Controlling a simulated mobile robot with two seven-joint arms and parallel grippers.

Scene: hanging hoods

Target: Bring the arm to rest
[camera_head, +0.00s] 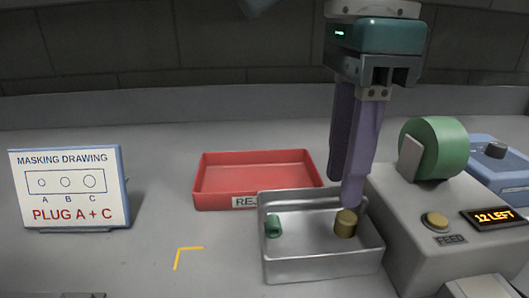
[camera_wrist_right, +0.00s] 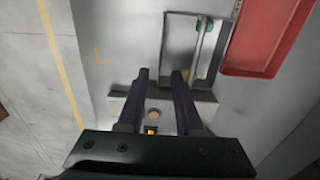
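My right gripper (camera_head: 345,190) comes down from the top, its two purple fingers pointing at the metal tray (camera_head: 320,268). In the right wrist view the fingers (camera_wrist_right: 160,73) stand apart with nothing held between them. A brass cylindrical plug (camera_head: 345,226) stands in the tray just under the nearer fingertip; I cannot tell if they touch. A small green plug (camera_head: 273,226) lies at the tray's left side and also shows in the right wrist view (camera_wrist_right: 206,25). My left gripper is not in view.
A red reject bin (camera_head: 220,202) sits behind the tray. A grey feeder (camera_head: 395,215) with a green roll (camera_head: 441,148) stands right, its display reading "12 LEFT". A blue device (camera_head: 500,165) is behind it. A masking drawing sign (camera_head: 68,187), "PLUG A + C", stands left. Bench between is clear.

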